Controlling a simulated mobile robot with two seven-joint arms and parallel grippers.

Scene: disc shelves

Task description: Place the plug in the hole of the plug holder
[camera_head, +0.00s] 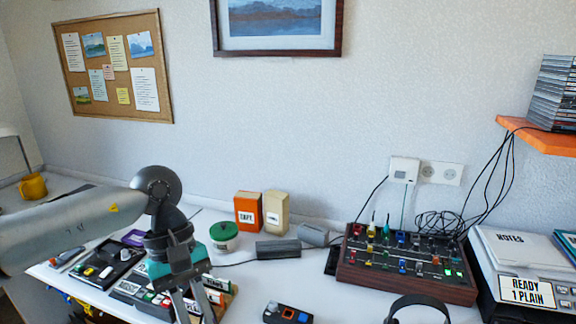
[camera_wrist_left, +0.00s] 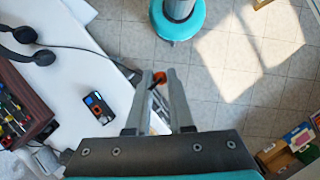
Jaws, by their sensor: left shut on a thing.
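My left gripper (camera_head: 200,312) comes down over the table's front in the head view, its fingertips near the lower picture edge. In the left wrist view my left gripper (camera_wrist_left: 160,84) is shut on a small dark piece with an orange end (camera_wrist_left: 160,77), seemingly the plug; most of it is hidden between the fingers. A small black box with orange and blue parts (camera_head: 288,313) lies on the table right of the gripper, and shows in the wrist view (camera_wrist_left: 98,103). I cannot tell if it is the plug holder. My right gripper is not in view.
A wood-sided mixer (camera_head: 408,262) with coloured knobs and upright plugs stands at the right. Headphones (camera_head: 417,306) lie in front of it. A green-lidded tub (camera_head: 223,236) and two small boxes (camera_head: 262,211) stand behind. Cables (camera_head: 440,222) hang at the wall.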

